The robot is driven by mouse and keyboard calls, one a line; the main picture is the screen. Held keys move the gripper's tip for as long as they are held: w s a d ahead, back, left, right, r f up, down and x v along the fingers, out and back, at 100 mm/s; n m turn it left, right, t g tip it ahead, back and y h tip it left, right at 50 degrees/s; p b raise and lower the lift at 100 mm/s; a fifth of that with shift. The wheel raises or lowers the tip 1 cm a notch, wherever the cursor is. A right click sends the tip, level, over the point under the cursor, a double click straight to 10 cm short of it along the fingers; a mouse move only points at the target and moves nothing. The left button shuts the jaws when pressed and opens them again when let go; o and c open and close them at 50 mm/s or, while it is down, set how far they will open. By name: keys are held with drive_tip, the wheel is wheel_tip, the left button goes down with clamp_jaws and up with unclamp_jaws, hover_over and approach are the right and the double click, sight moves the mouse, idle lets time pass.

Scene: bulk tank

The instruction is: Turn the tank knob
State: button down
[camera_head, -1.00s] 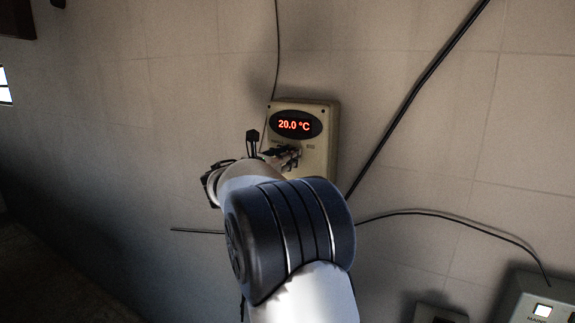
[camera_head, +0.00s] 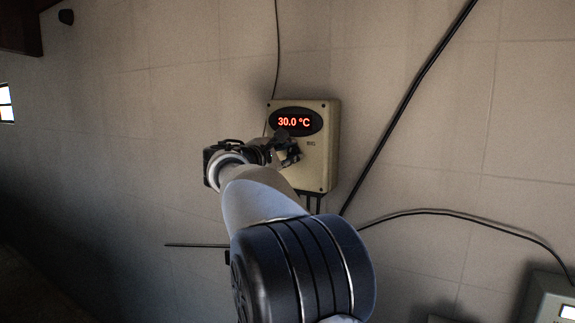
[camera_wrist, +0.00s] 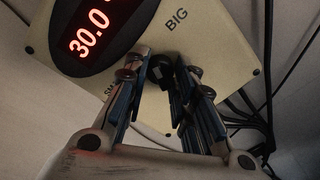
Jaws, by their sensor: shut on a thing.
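The tank knob (camera_wrist: 159,66) is a small dark knob on the face of a cream control box (camera_head: 317,172). In the wrist view it sits between the fingertips of my gripper (camera_wrist: 162,74), partly hidden by them. My gripper is shut on the knob, one finger on each side. In the head view my gripper (camera_head: 287,152) is at the box's front and hides the knob. The box's display (camera_head: 294,122) reads 30.0 °C in red. It shows tilted in the wrist view (camera_wrist: 95,28). The label BIG (camera_wrist: 176,20) is beside the knob; another label is partly covered.
The box is mounted on a pale tiled wall (camera_head: 200,60). Several dark cables (camera_wrist: 262,110) hang below the box. A thick black cable (camera_head: 408,100) runs diagonally to its right. A grey box (camera_head: 548,300) is at the lower right corner. The wall around is mostly clear.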

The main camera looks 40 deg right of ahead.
drive_tip(key=m+b, duration=0.3)
drive_tip(key=shift+f+m+t, duration=0.15)
drive_tip(key=shift+m+t, duration=0.15)
drive_tip(key=shift+m, duration=0.1)
drive_tip(key=shift+m+b, duration=0.7)
drive_tip(key=shift+m, duration=0.1)
drive_tip(key=shift+r, duration=0.2)
drive_tip(key=c, duration=1.3)
unclamp_jaws()
drive_tip(key=shift+a, duration=0.1)
drive_tip(key=v, duration=1.1)
drive_tip(key=shift+s+a, duration=0.25)
drive_tip(key=shift+a, duration=0.1)
